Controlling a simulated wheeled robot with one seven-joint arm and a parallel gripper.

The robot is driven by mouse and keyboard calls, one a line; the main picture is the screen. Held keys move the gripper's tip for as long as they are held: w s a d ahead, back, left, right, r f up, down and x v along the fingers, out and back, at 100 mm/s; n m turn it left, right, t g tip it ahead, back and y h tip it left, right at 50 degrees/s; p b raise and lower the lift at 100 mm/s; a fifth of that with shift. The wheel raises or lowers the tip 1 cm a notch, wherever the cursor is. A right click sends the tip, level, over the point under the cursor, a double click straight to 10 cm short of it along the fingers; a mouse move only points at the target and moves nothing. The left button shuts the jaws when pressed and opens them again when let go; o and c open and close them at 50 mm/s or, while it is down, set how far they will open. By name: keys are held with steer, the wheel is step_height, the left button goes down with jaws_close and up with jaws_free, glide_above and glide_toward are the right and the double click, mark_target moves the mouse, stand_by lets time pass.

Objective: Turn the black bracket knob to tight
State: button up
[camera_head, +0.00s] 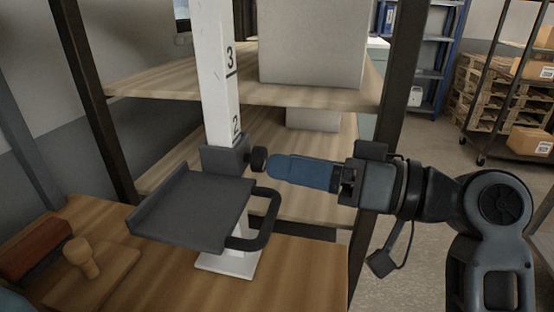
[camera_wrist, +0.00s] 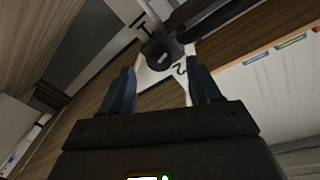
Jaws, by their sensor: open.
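The black knob (camera_head: 258,159) sticks out from the right side of the dark bracket (camera_head: 218,157) on a white post (camera_head: 216,70) marked 2 and 3. My gripper (camera_head: 271,166) comes in from the right with blue fingers, its tips close to the knob. In the wrist view the knob (camera_wrist: 161,50) appears just beyond the gap between the two spread fingers of my gripper (camera_wrist: 160,72). The fingers are open and hold nothing. I cannot tell whether a fingertip touches the knob.
A dark platform (camera_head: 192,211) with a black loop handle (camera_head: 268,218) sits below the knob. A wooden stamp-like object (camera_head: 87,262) and a reddish-brown block (camera_head: 36,247) lie at the left on the wooden table (camera_head: 300,280). Wooden shelves (camera_head: 175,92) with grey boxes stand behind.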

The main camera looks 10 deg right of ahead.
mark_target(255, 159)
steer(key=shift+x, duration=1.4)
steer(key=shift+c, duration=0.3)
steer(key=c, duration=1)
